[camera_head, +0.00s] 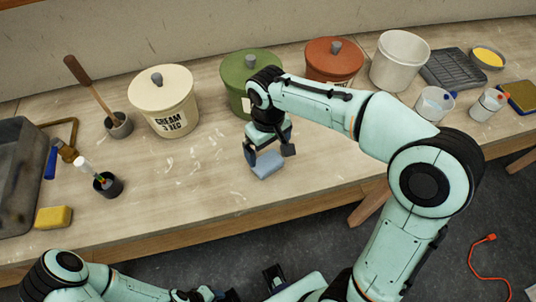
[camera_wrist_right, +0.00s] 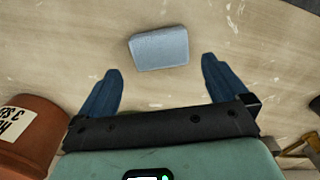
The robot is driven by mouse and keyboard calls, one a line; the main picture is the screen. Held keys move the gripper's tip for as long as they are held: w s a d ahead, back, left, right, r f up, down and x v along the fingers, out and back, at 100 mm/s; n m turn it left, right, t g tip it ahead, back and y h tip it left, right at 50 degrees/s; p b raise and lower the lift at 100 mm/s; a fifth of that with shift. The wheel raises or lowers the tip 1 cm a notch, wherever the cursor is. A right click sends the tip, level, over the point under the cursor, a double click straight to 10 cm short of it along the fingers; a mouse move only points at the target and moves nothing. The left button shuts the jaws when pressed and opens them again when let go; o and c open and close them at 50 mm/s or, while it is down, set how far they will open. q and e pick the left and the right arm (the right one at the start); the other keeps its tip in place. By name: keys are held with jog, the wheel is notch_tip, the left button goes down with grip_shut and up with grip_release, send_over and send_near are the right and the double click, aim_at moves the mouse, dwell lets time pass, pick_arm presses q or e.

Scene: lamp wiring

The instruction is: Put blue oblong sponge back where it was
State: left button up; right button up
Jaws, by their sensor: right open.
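The blue oblong sponge (camera_head: 267,166) lies flat on the bench in front of the green lidded pot. It also shows in the right wrist view (camera_wrist_right: 158,48), just beyond the fingertips and roughly centred between them. My right gripper (camera_head: 268,153) is above the sponge, pointing down, with its blue-padded fingers spread apart. In the wrist view my right gripper (camera_wrist_right: 160,66) is open and empty, and neither finger touches the sponge. My left arm is low at the picture's bottom left; its jaws do not show clearly.
A cream pot (camera_head: 163,108), green pot (camera_head: 237,82) and terracotta pot (camera_head: 322,72) stand behind. A yellow sponge (camera_head: 53,217) and black cup (camera_head: 108,188) are at left. A white bucket (camera_head: 399,62) and grey tray (camera_head: 452,69) are at right. Bench left of the blue sponge is clear.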

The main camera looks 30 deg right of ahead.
aim_at(268, 162)
notch_tip(268, 162, up, 5)
jog(key=shift+f, duration=0.1)
dwell(0.7)
